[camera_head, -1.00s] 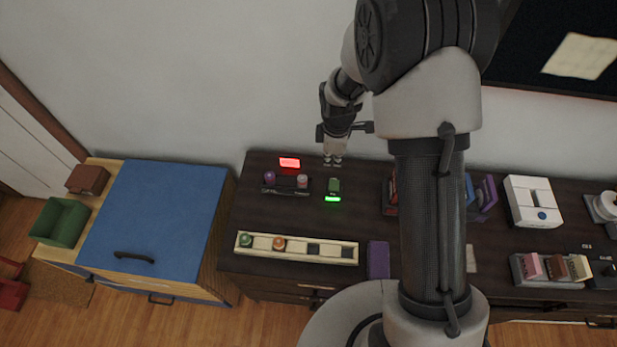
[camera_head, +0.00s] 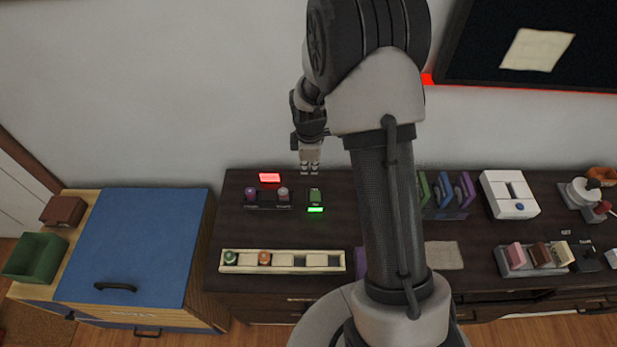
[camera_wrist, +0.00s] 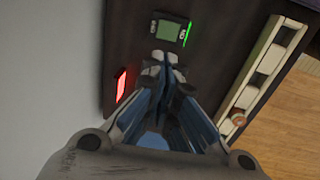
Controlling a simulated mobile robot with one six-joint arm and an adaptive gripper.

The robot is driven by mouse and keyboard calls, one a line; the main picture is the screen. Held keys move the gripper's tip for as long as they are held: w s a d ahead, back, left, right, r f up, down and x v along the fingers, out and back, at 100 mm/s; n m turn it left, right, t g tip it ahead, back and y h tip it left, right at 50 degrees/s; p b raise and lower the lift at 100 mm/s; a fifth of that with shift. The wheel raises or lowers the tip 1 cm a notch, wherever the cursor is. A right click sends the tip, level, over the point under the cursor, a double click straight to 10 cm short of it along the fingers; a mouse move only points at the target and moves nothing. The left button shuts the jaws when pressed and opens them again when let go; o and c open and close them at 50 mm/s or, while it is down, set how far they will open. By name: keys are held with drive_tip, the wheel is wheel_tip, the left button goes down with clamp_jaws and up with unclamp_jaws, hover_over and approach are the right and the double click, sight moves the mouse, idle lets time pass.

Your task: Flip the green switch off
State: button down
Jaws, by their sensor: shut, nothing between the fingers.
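The green switch (camera_head: 315,196) is a small block with a lit green strip at its front edge, on the dark cabinet top. It also shows in the wrist view (camera_wrist: 168,31), at the top, with markings at its two ends and the green glow beside it. My gripper (camera_head: 309,172) is above the back of the cabinet, just behind the switch in the head view. In the wrist view my gripper's fingertips (camera_wrist: 160,62) are together and empty, close below the switch in the picture. I cannot tell whether they touch it.
A red lit block (camera_head: 270,178) and a holder with purple and pinkish knobs (camera_head: 267,207) are left of the switch. A cream tray (camera_head: 282,270) with round pieces lies in front. A rack of colored upright pieces (camera_head: 446,215) stands right, past my arm.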

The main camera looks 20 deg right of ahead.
sight(309, 198)
drive_tip(key=f+b, duration=0.1)
drive_tip(key=f, duration=0.3)
drive_tip(key=w+f+b, duration=0.1)
drive_tip(key=f, duration=0.3)
drive_tip(key=f+b, duration=0.2)
drive_tip(key=f, duration=0.3)
drive_tip(key=shift+w+d, duration=0.25)
drive_tip(key=shift+d, duration=0.05)
drive_tip(key=shift+w+f, duration=0.1)
drive_tip(key=shift+f, duration=0.3)
drive_tip(key=shift+s+a+r, duration=0.1)
drive_tip(key=shift+s+a, duration=0.15)
drive_tip(key=shift+s, duration=0.55)
drive_tip(key=shift+w, duration=0.1)
